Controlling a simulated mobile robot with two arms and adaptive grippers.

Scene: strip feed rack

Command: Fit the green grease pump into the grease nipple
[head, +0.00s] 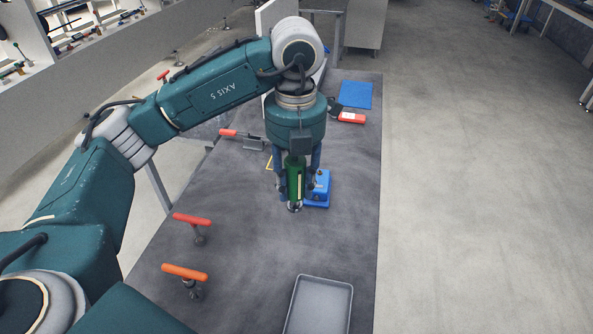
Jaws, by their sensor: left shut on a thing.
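The green grease pump (295,176) hangs upright below my left wrist in the head view. My left gripper (296,188) is shut on it, with a finger on each side. The pump's lower end is close to the left side of a blue block-like fixture (321,188) on the grey bench. I cannot tell whether the pump touches the bench or the fixture. I cannot make out the grease nipple; the pump and fingers hide part of that area. My right gripper is not in view.
The grey bench (250,240) holds a red-handled clamp (192,220), an orange-handled clamp (186,273) and an empty grey tray (319,305) in front. Another red-handled tool (240,136), a red item (352,118) and a blue mat (356,94) lie farther back. The bench's front middle is clear.

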